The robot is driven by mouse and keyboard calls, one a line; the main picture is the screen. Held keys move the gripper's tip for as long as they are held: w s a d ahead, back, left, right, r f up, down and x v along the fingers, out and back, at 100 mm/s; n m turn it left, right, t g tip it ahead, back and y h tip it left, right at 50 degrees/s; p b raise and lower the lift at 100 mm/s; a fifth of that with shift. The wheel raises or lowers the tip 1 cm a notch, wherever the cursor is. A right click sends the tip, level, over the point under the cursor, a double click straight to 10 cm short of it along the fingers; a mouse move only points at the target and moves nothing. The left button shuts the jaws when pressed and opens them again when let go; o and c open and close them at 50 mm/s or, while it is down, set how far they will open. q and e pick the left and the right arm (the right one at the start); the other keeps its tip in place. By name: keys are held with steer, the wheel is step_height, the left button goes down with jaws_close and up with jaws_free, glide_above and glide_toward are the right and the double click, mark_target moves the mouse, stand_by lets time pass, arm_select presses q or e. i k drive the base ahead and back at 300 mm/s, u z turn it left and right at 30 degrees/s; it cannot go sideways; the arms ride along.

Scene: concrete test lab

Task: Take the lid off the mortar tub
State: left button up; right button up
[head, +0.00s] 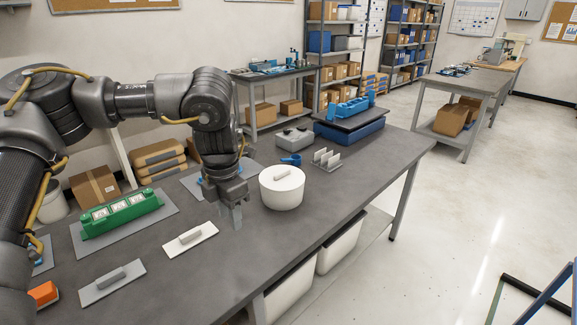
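The mortar tub (283,196) is a round white tub standing upright on the dark grey table. Its white lid (270,178) sits on top, with a small pale block handle (282,174) in the middle. My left gripper (236,214) points down just left of the tub, near the table top, apart from the lid. I see its fingers nearly edge-on, so the gap between them does not show. Nothing shows held in it. My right gripper is not in view.
On the table (330,203) are a white float (190,239), a grey float (112,281), a green tray (120,214), a blue scoop (291,160), a rack of upright plates (327,160) and a blue case (349,131). The table right of the tub is clear.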

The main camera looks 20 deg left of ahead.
mark_target(279, 178)
steer(key=i, duration=1.2)
